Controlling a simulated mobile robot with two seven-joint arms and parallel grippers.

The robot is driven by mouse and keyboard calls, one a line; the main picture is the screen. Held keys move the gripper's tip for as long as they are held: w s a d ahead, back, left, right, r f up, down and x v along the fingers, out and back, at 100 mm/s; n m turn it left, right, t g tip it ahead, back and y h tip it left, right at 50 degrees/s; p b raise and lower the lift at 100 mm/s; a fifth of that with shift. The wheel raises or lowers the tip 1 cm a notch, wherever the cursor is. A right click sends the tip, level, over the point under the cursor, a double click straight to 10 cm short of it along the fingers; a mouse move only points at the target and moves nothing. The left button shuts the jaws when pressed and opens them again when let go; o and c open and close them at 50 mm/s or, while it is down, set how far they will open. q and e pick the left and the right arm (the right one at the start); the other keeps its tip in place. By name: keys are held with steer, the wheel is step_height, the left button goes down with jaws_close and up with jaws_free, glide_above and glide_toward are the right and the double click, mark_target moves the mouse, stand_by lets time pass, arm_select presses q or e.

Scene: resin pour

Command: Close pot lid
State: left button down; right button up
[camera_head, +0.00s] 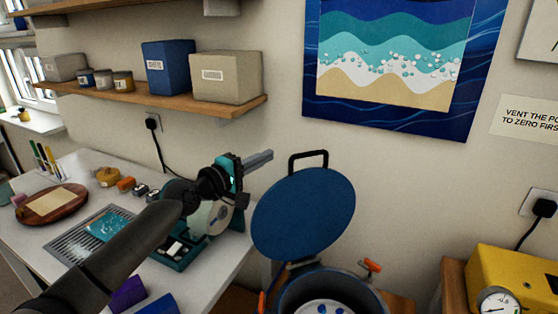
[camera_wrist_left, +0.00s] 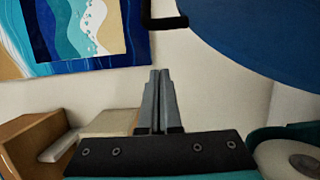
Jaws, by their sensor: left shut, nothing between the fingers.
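The pot (camera_head: 332,293) is dark blue and stands at the bottom of the head view, with several small blue and white items inside. Its round blue lid (camera_head: 305,213) stands open, tilted up from the back left of the rim, with a black handle (camera_head: 308,158) at the top. In the left wrist view the lid (camera_wrist_left: 270,38) fills the upper right and the handle (camera_wrist_left: 166,20) shows at the top. My left gripper (camera_head: 262,158) is shut and empty, to the left of the lid's upper edge and apart from it. Its closed fingers (camera_wrist_left: 159,100) show in the wrist view. My right gripper is out of view.
An orange clamp (camera_head: 371,265) sits by the pot's rim. A yellow pump box (camera_head: 520,275) with a gauge (camera_head: 497,303) stands at the right. A shelf (camera_head: 150,98) with boxes is on the wall behind. The worktable (camera_head: 70,235) at left holds several tools.

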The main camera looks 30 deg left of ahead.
arm_select(q)
steer(key=d+p, duration=0.3)
steer(key=d, duration=0.1)
steer(key=shift+w, duration=0.15)
steer(key=shift+d+f, duration=0.1)
stand_by(0.6)
